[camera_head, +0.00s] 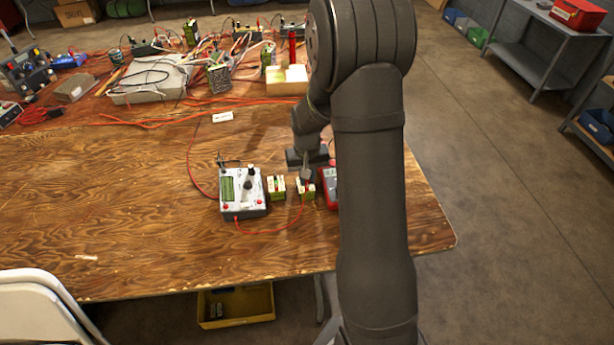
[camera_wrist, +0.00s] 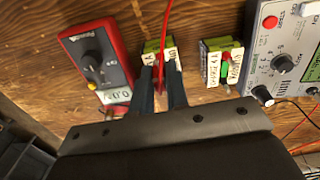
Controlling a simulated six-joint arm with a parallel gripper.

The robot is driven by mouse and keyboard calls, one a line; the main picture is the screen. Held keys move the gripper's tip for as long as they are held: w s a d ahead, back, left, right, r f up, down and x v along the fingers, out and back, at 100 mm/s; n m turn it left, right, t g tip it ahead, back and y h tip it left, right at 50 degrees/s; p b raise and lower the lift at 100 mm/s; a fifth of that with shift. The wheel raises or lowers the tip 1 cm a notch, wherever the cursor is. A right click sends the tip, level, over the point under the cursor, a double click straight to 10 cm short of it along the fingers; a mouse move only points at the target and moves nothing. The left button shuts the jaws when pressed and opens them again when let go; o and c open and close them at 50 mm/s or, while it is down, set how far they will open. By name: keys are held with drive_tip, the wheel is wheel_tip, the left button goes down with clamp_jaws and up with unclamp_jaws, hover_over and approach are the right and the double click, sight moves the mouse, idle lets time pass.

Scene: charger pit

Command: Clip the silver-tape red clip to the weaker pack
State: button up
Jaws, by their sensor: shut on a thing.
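My gripper (camera_head: 306,172) is low over the right one of two small green-and-white battery packs. In the wrist view its fingers (camera_wrist: 163,72) are shut on a red clip (camera_wrist: 161,75) at the end of a red lead. The clip is at this right pack (camera_wrist: 151,48); whether its jaws grip a terminal is hidden. The left pack (camera_head: 276,187) stands apart, between it and the charger (camera_head: 253,184), and also shows in the wrist view (camera_wrist: 210,65). Silver tape is not discernible.
The red lead (camera_head: 270,230) loops from the charger's front along the table (camera_head: 130,215). The left front of the table is clear.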

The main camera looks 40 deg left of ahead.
idle(0.3)
drive_tip(key=o, duration=0.8)
drive_tip(key=shift+o, duration=0.2)
drive_tip(key=shift+o, duration=1.1)
drive_tip(key=shift+r, duration=3.7)
